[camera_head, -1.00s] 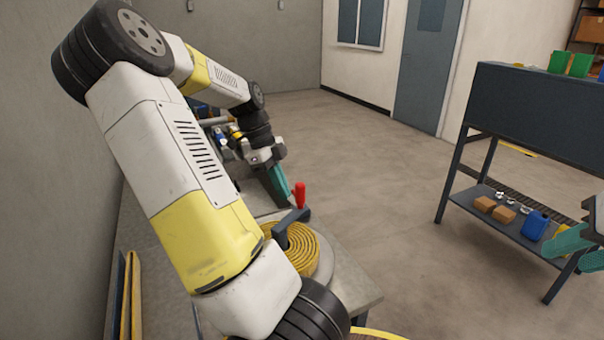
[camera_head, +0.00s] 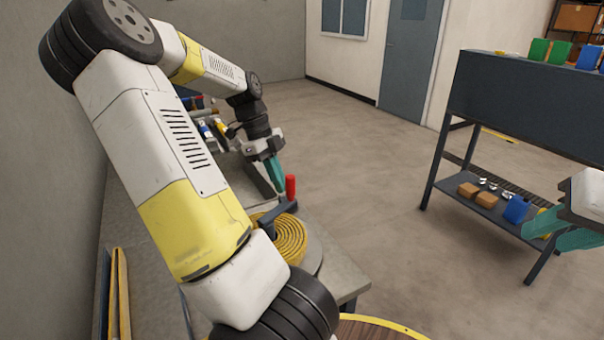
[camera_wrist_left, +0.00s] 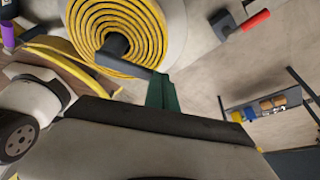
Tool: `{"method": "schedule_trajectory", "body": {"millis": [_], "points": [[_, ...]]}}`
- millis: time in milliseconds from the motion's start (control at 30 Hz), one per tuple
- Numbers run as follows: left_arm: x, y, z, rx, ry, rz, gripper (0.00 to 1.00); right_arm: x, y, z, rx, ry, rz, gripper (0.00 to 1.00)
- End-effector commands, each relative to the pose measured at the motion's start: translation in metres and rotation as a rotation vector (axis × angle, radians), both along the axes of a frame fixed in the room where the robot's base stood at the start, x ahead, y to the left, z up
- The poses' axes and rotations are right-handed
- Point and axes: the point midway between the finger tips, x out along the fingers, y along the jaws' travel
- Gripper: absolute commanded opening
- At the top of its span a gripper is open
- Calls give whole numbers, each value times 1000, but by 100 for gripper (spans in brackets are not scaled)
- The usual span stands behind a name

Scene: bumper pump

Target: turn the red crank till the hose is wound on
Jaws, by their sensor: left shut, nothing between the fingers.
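The red crank handle (camera_head: 290,187) stands upright at the end of a dark crank arm (camera_head: 284,210) over the coiled yellow hose (camera_head: 289,243). My left gripper (camera_head: 277,180) is shut and empty, its teal fingertips close by the handle's left side; I cannot tell whether they touch. In the left wrist view, the shut fingers (camera_wrist_left: 162,93) are by the outer end of the crank arm (camera_wrist_left: 138,66), with the yellow coil (camera_wrist_left: 92,20) behind it. The handle is not clearly seen there. My right gripper (camera_head: 560,232) is open and empty at the right edge.
The bench (camera_head: 340,272) carries the reel, with clutter at its far end. A dark shelf unit (camera_head: 525,100) stands at right, with orange-brown blocks (camera_head: 468,190) and a blue container (camera_head: 516,209) on its lower shelf. Clear floor lies between.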

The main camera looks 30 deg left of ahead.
Motion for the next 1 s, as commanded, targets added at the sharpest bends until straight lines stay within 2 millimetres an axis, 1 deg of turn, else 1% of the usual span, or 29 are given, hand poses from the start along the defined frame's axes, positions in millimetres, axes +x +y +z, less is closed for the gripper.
{"method": "schedule_trajectory", "body": {"millis": [200, 500, 733, 1000], "points": [[2, -17, 0, -2, 0, -169, 0, 0, 0, 0, 0, 0, 0, 37], [1, -35, 0, 0, 0, -363, 0, 0, 0, 0, 0, 0, 0, 37], [-1, -42, 0, -1, 0, -444, 0, 0, 0, 0, 0, 0, 0, 37], [-1, -44, 0, -1, 0, -469, 0, 0, 0, 0, 0, 0, 0, 37]]}}
